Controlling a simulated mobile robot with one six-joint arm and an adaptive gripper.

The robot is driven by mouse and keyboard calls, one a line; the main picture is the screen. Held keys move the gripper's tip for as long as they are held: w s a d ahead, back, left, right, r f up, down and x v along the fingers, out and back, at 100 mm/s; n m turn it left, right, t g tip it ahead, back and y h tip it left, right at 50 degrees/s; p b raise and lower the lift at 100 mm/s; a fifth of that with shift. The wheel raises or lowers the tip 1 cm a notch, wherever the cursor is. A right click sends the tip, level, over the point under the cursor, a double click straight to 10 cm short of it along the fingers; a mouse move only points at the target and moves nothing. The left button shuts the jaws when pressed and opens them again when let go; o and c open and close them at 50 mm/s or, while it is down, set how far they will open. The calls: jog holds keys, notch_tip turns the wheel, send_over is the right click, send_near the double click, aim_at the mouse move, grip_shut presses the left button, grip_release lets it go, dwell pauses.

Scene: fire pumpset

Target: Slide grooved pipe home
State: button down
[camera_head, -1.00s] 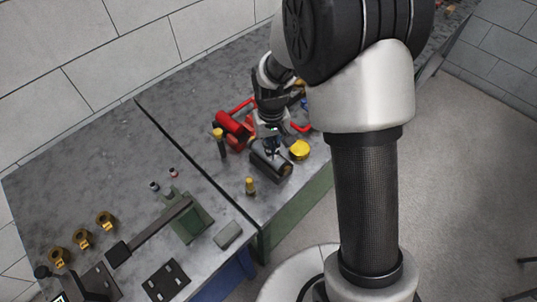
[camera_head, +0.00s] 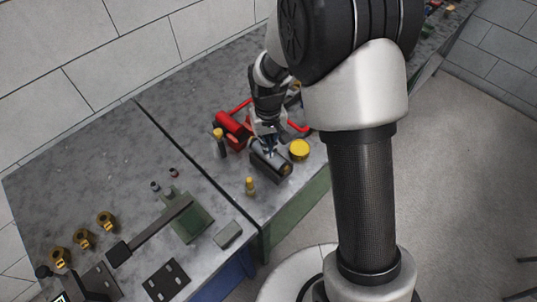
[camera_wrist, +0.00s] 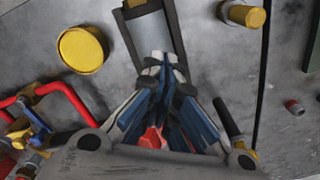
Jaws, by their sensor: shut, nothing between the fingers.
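A dark grey pipe (camera_head: 272,163) lies in a dark cradle on the right bench in the head view. In the wrist view the grey pipe (camera_wrist: 150,34) lies between the cradle's dark side walls, just beyond my fingertips. My gripper (camera_wrist: 166,62) is shut with nothing held, its blue-grey fingers together at the pipe's near end. In the head view my gripper (camera_head: 268,147) points down at the back end of the pipe; I cannot tell whether it touches. A red pipe fitting (camera_head: 230,122) stands behind, partly hidden by my arm.
Red bent piping (camera_wrist: 62,100) is at left in the wrist view. A green block (camera_head: 188,222) and brass rings (camera_head: 83,238) are on the left bench.

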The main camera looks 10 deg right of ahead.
aim_at(258, 144)
jog(key=shift+w+a+p, duration=0.3)
jog(key=shift+w+a, duration=0.5)
jog(key=shift+w, duration=0.25)
jog(key=shift+w+a+p, duration=0.3)
jog(key=shift+w+a, duration=0.45)
jog(key=shift+w, duration=0.25)
dwell(2.7)
jog(key=shift+w+a+f, duration=0.1)
jog(key=shift+w+a, duration=0.1)
jog(key=shift+w, duration=0.1)
dwell(0.6)
jog(key=shift+s+d, duration=0.4)
jog(key=shift+s, duration=0.2)
jog(key=shift+w+r+p, duration=0.15)
jog(key=shift+r+p, duration=2.5)
jog(key=shift+r, duration=0.95)
